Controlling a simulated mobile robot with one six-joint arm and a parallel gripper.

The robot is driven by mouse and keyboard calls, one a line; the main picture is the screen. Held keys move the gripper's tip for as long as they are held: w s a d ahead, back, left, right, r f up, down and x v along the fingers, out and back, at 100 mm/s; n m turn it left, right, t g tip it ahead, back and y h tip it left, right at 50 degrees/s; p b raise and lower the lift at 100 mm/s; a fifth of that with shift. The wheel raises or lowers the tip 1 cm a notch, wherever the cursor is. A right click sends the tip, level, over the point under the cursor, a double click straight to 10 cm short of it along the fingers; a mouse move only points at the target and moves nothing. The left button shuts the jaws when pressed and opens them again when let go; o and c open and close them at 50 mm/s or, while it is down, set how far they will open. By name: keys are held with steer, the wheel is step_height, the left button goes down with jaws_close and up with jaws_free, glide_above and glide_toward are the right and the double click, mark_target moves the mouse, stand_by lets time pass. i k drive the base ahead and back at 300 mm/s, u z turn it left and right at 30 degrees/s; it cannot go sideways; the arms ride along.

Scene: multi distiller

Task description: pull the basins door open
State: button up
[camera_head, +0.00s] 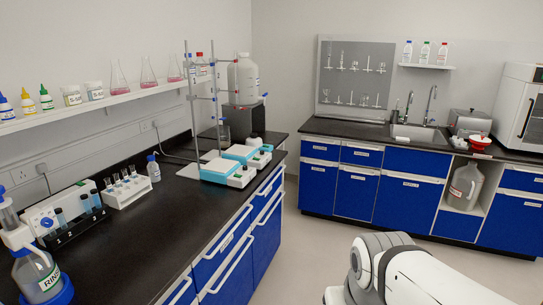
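The basin (418,134) is a metal sink set in the dark counter along the back wall, with curved taps behind it. Below it is a wide blue cabinet door (406,205) with a pale handle strip (412,178) and a small label near its top edge. The door looks shut, flush with the cabinet front. Part of my white and grey arm shows at the bottom right, on the near side of the floor from the door. My gripper is not visible in this view.
Left of the door are narrower blue cabinets (355,195); right of it an open niche holds a large jug (463,187). A black-topped bench (140,235) with glassware and instruments fills the left. Pale floor (315,250) in front of the cabinets is clear.

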mark_target(318, 178)
steer(key=z, duration=0.05)
steer(key=i, duration=1.7)
steer(key=z, duration=0.45)
steer(key=i, duration=2.5)
steer(key=z, duration=0.25)
